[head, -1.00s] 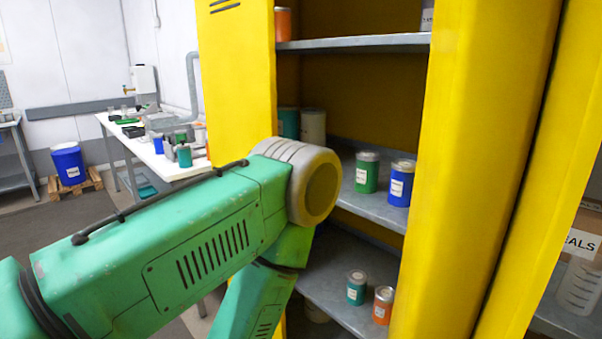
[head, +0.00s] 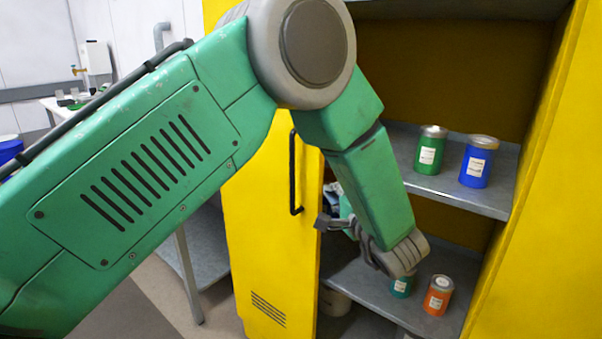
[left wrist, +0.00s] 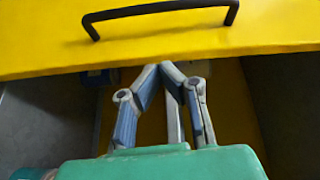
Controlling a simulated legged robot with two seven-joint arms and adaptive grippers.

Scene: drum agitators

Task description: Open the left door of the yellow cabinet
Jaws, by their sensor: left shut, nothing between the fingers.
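The yellow cabinet's left door (head: 262,215) stands ajar, with shelves showing to the right of its free edge. Its black handle (head: 294,172) is on the outer face near that edge. The handle also shows in the left wrist view (left wrist: 160,9), above the door's edge. My left gripper (head: 322,222) is shut and empty, at the door's free edge below the handle. In the left wrist view, its fingertips (left wrist: 165,65) meet just by the door's edge, on the interior side. I cannot tell whether they touch it. My right gripper is not in view.
A green can (head: 430,151) and a blue can (head: 477,162) stand on the middle shelf. An orange can (head: 437,296) and a teal can (head: 402,286) stand on the lower shelf, close to my left wrist. A table (head: 187,275) stands left of the door.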

